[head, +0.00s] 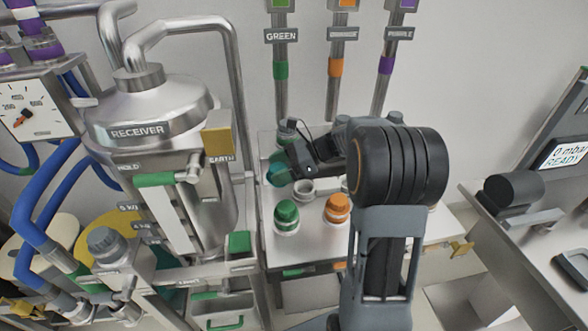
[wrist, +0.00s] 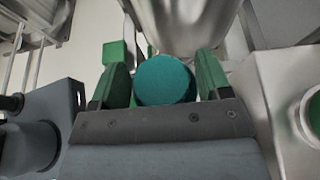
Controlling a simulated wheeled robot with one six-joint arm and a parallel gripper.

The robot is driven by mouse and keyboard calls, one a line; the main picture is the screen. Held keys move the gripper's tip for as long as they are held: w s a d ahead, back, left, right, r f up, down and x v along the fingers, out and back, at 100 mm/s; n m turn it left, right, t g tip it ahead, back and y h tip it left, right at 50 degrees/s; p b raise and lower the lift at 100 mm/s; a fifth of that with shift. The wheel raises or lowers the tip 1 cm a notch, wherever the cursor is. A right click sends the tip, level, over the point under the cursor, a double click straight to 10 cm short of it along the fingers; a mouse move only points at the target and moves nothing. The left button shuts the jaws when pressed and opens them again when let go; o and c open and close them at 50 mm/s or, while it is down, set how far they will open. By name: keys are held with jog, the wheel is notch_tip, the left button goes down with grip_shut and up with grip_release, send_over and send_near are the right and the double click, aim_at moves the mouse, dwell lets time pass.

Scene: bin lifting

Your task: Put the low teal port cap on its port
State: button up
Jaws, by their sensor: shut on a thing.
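The teal cap (wrist: 165,81) is a round disc held between the two green-padded fingers of my gripper (wrist: 165,85) in the wrist view. In the head view the teal cap (head: 279,172) shows at the end of my gripper (head: 284,168), partly hidden by it, above the left side of the white bench. An open pale ring-shaped port (head: 303,190) sits just right of and below the cap in the picture. The cap appears apart from that port. I cannot tell which port belongs to the cap.
A green cap (head: 287,214) and an orange cap (head: 337,208) sit on the bench (head: 290,252) in front. The steel receiver vessel (head: 150,115) stands close on the left. My arm hides the bench's right part. A side counter (head: 500,238) is at right.

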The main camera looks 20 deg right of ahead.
aim_at(270, 169)
jog(key=a, duration=0.1)
jog(key=s+a+r, duration=0.1)
jog(key=shift+a+r, duration=0.2)
jog(key=shift+a, duration=0.15)
jog(key=shift+s+a+r, duration=0.2)
jog(key=shift+a+r, duration=0.05)
jog(key=shift+r, duration=0.15)
jog(key=shift+r+p, duration=2.95)
jog(key=shift+p, duration=0.35)
